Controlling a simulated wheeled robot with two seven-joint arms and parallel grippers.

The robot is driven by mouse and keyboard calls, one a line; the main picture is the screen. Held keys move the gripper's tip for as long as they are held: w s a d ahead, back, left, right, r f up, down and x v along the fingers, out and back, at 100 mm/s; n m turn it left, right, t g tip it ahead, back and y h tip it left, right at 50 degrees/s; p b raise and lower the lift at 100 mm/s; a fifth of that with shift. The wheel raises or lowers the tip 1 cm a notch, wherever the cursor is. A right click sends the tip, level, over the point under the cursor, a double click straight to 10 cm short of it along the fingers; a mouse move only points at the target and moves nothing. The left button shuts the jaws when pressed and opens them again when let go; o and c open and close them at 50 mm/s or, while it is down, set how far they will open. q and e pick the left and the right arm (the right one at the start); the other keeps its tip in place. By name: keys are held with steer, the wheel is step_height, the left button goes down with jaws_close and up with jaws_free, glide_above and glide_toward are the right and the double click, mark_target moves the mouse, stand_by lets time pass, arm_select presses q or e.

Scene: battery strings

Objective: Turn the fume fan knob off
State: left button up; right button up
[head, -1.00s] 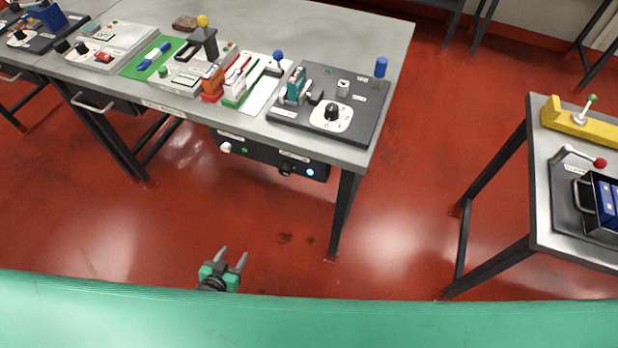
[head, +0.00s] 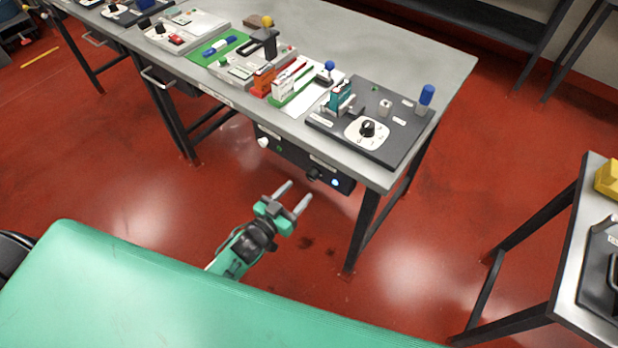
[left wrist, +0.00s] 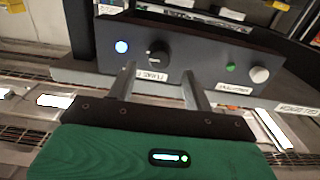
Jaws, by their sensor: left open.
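The fume fan knob (head: 313,173) is a small black knob on the dark panel (head: 276,148) under the front edge of the grey bench. A lit blue lamp (head: 336,182) is beside it. In the left wrist view the black knob (left wrist: 158,54) shows just beyond the fingertips, with its label upside down and partly hidden by a finger. My left gripper (head: 297,192) is open and empty, in front of the panel and apart from the knob. It also shows in the left wrist view (left wrist: 159,72). My right gripper is not in view.
The same panel carries a white knob (head: 263,142) and a green lamp (left wrist: 230,68). The bench top (head: 440,60) holds a dark board (head: 390,145) with a dial and several other kits. Bench legs stand on both sides of the panel. A second table (head: 575,270) is at the right.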

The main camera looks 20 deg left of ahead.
mark_target(310, 179)
arm_select(q)
steer(key=x, duration=0.5)
steer(key=shift+w+p, duration=0.15)
steer(key=shift+p, duration=0.15)
steer(key=shift+w+d, duration=0.25)
steer(key=shift+w, duration=0.2)
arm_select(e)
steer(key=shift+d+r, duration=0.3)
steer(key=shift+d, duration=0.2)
arm_select(q)
steer(key=c, duration=1)
steer(key=shift+o, duration=0.2)
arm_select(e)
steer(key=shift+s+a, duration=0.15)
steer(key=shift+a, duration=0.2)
